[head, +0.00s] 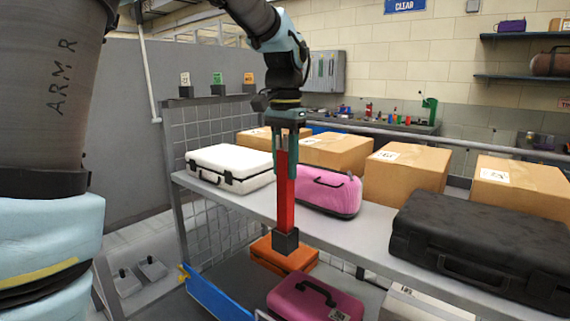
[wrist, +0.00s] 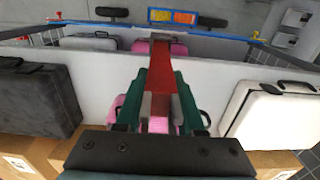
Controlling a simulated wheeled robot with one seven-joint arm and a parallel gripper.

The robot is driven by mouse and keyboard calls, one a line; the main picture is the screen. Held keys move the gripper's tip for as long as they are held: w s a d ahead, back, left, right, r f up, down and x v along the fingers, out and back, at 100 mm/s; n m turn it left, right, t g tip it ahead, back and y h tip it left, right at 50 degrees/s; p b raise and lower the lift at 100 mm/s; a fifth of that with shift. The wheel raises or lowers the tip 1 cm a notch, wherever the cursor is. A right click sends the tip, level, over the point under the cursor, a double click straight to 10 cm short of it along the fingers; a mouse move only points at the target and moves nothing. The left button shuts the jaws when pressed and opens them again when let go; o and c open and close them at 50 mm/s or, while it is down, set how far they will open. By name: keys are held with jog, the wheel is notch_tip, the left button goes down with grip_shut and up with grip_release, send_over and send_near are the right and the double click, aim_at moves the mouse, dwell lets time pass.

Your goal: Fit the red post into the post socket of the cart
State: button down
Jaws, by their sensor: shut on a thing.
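The red post (head: 286,207) hangs upright below my gripper (head: 286,160), with a dark square block at its lower end. My gripper is shut on the upper part of the post. In the wrist view, the post (wrist: 160,68) runs away from between the green fingers (wrist: 160,95). The post is in front of the grey shelf edge in the head view, and its lower end appears clear of any surface. A blue-edged frame, possibly the cart, shows at the lower left (head: 215,296) and along the top of the wrist view (wrist: 240,33). I cannot make out the post socket.
A grey shelf (head: 372,229) carries a white case (head: 230,165), a pink case (head: 330,192) and a black case (head: 485,245). Cardboard boxes (head: 407,175) stand behind. An orange case (head: 284,258) and a magenta case (head: 316,299) lie lower, close to the post's lower end.

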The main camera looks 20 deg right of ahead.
jog(key=shift+f, duration=0.15)
jog(key=c, duration=0.5)
grip_release()
notch_tip(320, 180, up, 12)
jog(key=shift+r+b, duration=0.2)
jog(key=shift+b, duration=0.1)
